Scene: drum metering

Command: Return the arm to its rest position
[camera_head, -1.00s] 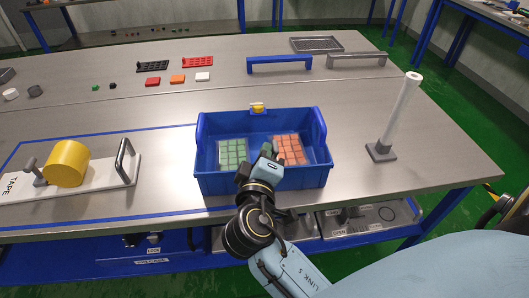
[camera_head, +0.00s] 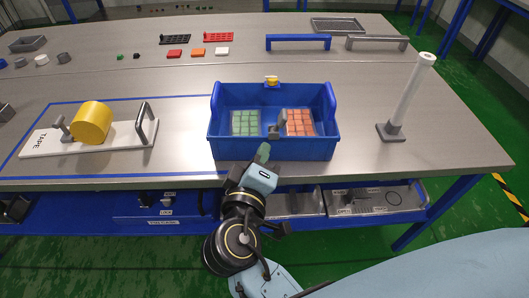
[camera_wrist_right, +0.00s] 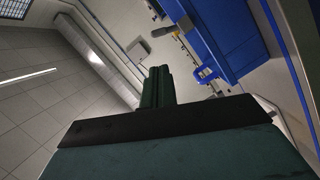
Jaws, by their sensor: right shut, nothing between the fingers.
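My right gripper (camera_head: 262,154) is at the front wall of the blue bin, in front of it in the head view. Its dark green fingers are together with nothing between them, and they also show in the right wrist view (camera_wrist_right: 157,86). The right arm is bent below it, in front of the table's front edge. The blue bin (camera_head: 219,146) stands on the table and holds a green block pack (camera_head: 245,122) and an orange block pack (camera_head: 299,122). A small grey piece (camera_head: 277,131) shows between the packs. My left gripper is not in view.
A yellow roll (camera_head: 91,121) on a white tape base (camera_head: 50,142) stands left of the bin. A white post (camera_head: 410,95) on a grey foot stands to the right. Below the table front are a blue shelf and a grey tray (camera_head: 377,198). Bare tabletop lies around the bin.

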